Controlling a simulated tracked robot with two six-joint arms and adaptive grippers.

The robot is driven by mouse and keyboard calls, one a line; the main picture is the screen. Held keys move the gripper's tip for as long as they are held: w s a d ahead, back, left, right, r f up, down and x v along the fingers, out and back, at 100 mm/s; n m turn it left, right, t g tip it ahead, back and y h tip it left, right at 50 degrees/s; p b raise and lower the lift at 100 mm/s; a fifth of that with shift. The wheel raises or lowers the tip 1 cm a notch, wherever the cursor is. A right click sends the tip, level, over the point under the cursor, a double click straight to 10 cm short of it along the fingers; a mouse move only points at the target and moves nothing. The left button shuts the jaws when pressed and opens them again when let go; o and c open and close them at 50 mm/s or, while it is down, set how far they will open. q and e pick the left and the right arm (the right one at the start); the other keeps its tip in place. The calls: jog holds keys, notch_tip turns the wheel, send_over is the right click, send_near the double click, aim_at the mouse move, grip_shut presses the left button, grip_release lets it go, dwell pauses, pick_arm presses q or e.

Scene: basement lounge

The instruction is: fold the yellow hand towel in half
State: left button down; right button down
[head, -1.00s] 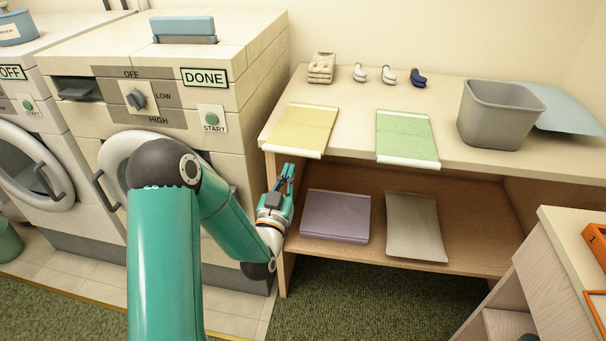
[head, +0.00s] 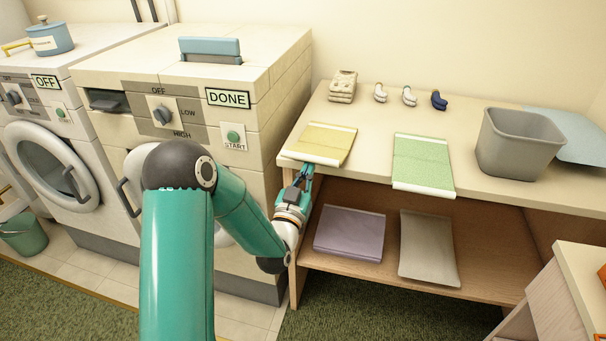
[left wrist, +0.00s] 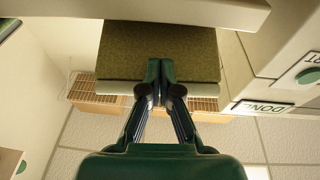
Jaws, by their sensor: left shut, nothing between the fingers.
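The yellow hand towel (head: 325,142) lies at the left front of the countertop, its near part sticking out past the front edge. My left gripper (head: 308,171) is shut and empty, just below this overhanging part. In the left wrist view, looking up, the towel's underside (left wrist: 185,45) and pale hem (left wrist: 205,88) show behind the shut fingertips (left wrist: 160,66). The fingertips overlap the underside in that view; I cannot tell whether they touch it. My right gripper is in no view.
A green towel (head: 423,160) lies to the right, then a grey bin (head: 520,142). Rolled socks (head: 409,96) and a folded beige cloth (head: 342,86) sit behind. The lower shelf holds a purple cloth (head: 350,233) and a grey one (head: 428,247). A washer (head: 190,120) stands close on the left.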

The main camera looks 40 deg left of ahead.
pick_arm(q)
jog(key=shift+r, duration=0.55)
jog(key=shift+w+a+r+p, duration=0.3)
jog(key=shift+w+r, duration=0.35)
jog(key=shift+r, duration=0.25)
jog(key=shift+w+a+r+p, duration=0.25)
jog(key=shift+w+a+r, duration=0.1)
jog(key=shift+w+r, duration=0.45)
jog(key=shift+w+a+r+p, duration=0.3)
jog(key=shift+w+r, duration=0.25)
jog(key=shift+r, duration=0.4)
jog(key=shift+w, duration=0.1)
